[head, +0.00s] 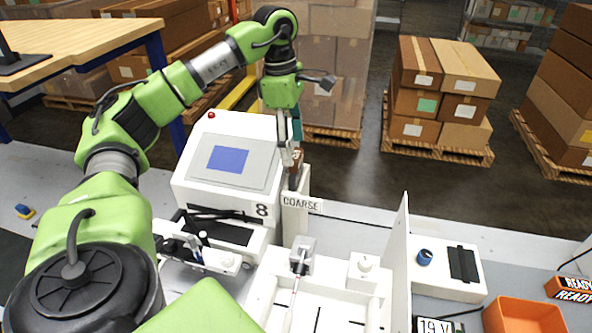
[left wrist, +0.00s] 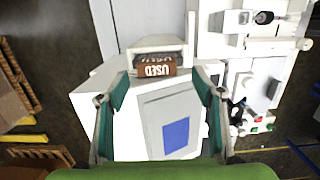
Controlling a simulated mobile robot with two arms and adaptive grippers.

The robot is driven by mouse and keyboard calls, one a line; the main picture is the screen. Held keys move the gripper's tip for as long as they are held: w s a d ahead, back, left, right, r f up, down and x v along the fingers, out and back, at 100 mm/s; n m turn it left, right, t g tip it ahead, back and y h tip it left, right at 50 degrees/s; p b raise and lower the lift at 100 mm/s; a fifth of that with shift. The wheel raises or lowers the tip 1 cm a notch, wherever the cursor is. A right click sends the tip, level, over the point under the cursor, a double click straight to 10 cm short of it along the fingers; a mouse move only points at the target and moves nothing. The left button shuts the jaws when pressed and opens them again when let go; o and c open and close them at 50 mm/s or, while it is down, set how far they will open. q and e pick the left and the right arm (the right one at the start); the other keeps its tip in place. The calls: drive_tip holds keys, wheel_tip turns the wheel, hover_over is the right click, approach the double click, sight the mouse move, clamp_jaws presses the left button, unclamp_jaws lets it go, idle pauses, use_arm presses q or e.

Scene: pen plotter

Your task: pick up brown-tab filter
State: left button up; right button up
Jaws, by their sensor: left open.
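A brown tab lettered USED (left wrist: 155,70) stands up from a narrow white holder (left wrist: 160,42), between and beyond the fingers in the left wrist view. In the head view the brown tab (head: 296,168) shows partly behind the fingers, above the white holder marked COARSE (head: 302,222). The filter's body below the tab is hidden. My left gripper (head: 290,152) points down at the tab from above. Its two fingers stand wide apart in the left wrist view (left wrist: 158,100), with nothing between the tips. My right gripper is not in view.
A white machine with a blue screen (head: 227,160) and a number 8 stands directly left of the holder. Plotter parts (head: 300,255) and a tall white panel (head: 398,265) stand in front and right. An orange bin (head: 523,315) is at lower right.

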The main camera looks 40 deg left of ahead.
sight(296, 155)
use_arm(q)
drive_tip(key=f, duration=0.1)
drive_tip(key=f+p, duration=0.1)
drive_tip(key=f, duration=0.1)
drive_tip(key=shift+w+d+f+p, duration=0.2)
drive_tip(key=shift+w+d+p, duration=0.05)
drive_tip(key=shift+w+p, duration=0.1)
drive_tip(key=shift+f, duration=0.35)
drive_tip(key=c, duration=1.3)
drive_tip(key=shift+r, duration=0.25)
